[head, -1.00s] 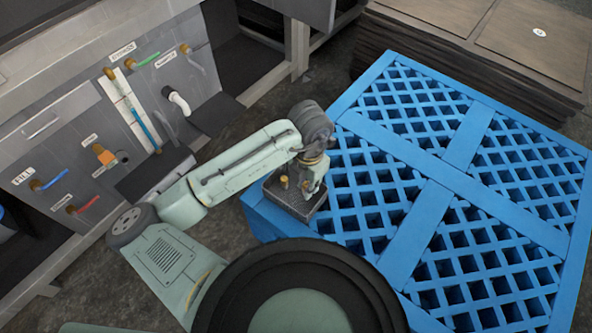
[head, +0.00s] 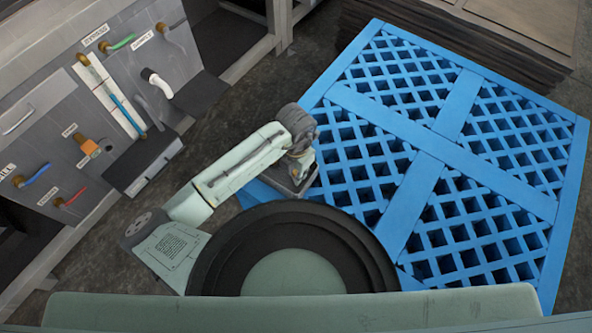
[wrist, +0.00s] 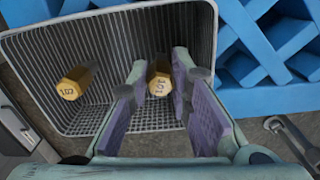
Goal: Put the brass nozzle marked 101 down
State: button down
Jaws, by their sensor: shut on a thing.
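My gripper (wrist: 160,66) is shut on the brass nozzle marked 101 (wrist: 159,83), held between the two purple-padded fingers over the grey ribbed pan (wrist: 110,122). The nozzle's numbered end faces the wrist camera; I cannot tell whether its far end touches the pan floor. A second brass nozzle (wrist: 75,82) is in the pan to the left, apart from my fingers. Its mark is hard to read, perhaps 103. In the head view the pan (head: 291,185) shows at the pallet's left edge, mostly hidden by my wrist; the nozzles cannot be made out there.
The blue lattice pallet (head: 410,142) has a wide bare top. A grey panel bench (head: 55,120) with coloured hoses and valves stands at left. Stacked brown boards (head: 470,32) lie behind the pallet. A wrench (wrist: 290,138) lies at right in the wrist view.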

aim_at(296, 171)
jog(key=shift+f, duration=0.15)
jog(key=c, duration=1.5)
grip_release()
jog(key=shift+o, duration=0.2)
notch_tip(296, 171, up, 12)
jog(key=shift+r, duration=0.2)
